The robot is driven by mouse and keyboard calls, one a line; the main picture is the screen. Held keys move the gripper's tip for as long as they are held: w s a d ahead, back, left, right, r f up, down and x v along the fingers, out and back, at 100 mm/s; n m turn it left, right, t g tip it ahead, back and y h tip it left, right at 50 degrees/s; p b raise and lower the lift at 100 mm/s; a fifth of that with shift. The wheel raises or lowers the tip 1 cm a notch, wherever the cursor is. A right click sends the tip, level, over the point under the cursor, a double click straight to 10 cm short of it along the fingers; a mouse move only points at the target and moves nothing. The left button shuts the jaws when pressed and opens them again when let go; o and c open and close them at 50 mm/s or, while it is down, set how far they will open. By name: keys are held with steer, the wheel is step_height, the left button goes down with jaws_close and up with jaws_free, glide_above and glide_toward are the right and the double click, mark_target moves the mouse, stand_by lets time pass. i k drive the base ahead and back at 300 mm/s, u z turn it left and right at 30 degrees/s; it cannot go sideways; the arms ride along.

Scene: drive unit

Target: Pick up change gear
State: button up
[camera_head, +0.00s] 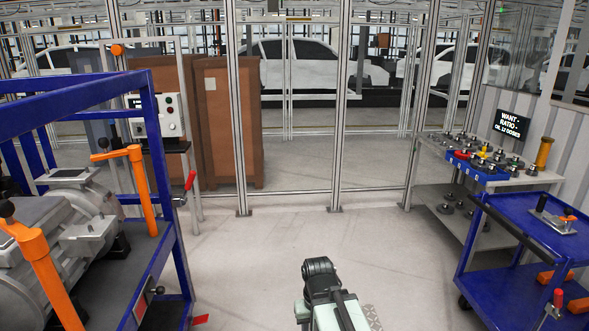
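Several small gears or gear-like parts stand on the light-topped bench (516,177) at the right, far from me. Most are dark metal; a red one (462,154) and a yellow one (486,148) are among them. They are too small to tell which is the change gear. More dark round parts (446,208) lie on the bench's lower shelf. Part of my arm (325,300), pale green with a dark rounded joint, shows at the bottom centre, well apart from the bench. I cannot make out my gripper's fingers.
A blue cart (527,222) stands before the bench at the right. A blue frame (165,180) with grey machinery and orange handles fills the left. A sign (510,123) stands behind the gears. Clear floor (270,250) lies between, with metal fence posts beyond.

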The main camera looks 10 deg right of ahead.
mark_target(464, 153)
steer(key=z, duration=0.9)
steer(key=i, duration=3.5)
steer(key=z, duration=0.75)
